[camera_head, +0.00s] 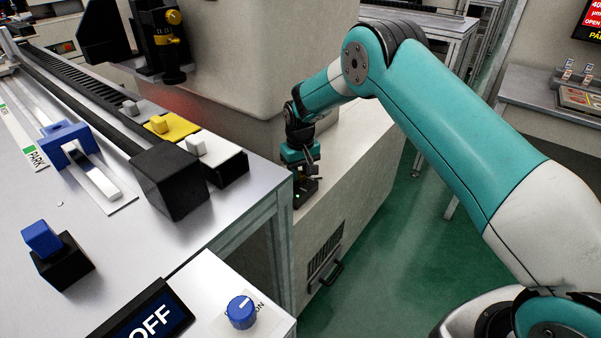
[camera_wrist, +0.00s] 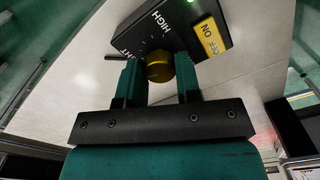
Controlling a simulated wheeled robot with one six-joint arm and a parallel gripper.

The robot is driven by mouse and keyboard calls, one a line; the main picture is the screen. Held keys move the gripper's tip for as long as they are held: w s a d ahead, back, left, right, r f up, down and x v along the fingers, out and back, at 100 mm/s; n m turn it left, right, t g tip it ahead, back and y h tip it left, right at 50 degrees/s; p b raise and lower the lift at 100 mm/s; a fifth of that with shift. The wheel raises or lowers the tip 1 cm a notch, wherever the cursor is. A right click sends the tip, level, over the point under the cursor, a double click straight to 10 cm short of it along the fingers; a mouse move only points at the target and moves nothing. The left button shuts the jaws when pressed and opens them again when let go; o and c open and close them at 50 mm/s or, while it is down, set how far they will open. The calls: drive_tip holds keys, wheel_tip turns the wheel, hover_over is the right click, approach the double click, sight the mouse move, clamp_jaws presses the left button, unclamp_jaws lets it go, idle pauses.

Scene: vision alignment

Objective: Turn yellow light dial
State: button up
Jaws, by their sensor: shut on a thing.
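The yellow light dial (camera_wrist: 159,66) shows in the wrist view, on the front of a black control box (camera_wrist: 150,22) with "HIGH" lettering. My gripper (camera_wrist: 160,74) is shut on the dial, with one finger on each side of it. In the head view my gripper (camera_head: 306,178) is small and reaches down to the black box (camera_head: 304,193) beside the white machine. The dial itself is too small or hidden to make out there. A yellow ON/OFF switch (camera_wrist: 207,39) is on the box, right of the dial. A green lamp is lit near it.
The table edge stands left of my gripper. Green floor is open at right.

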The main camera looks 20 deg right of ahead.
sight(301, 173)
drive_tip(key=m, duration=0.6)
drive_tip(key=shift+m, duration=0.4)
drive_tip(key=shift+r, duration=0.1)
idle(0.3)
drive_tip(key=o, duration=0.9)
drive_tip(key=shift+b, duration=0.3)
wheel_tip(301, 173, up, 17)
drive_tip(key=shift+r, duration=0.15)
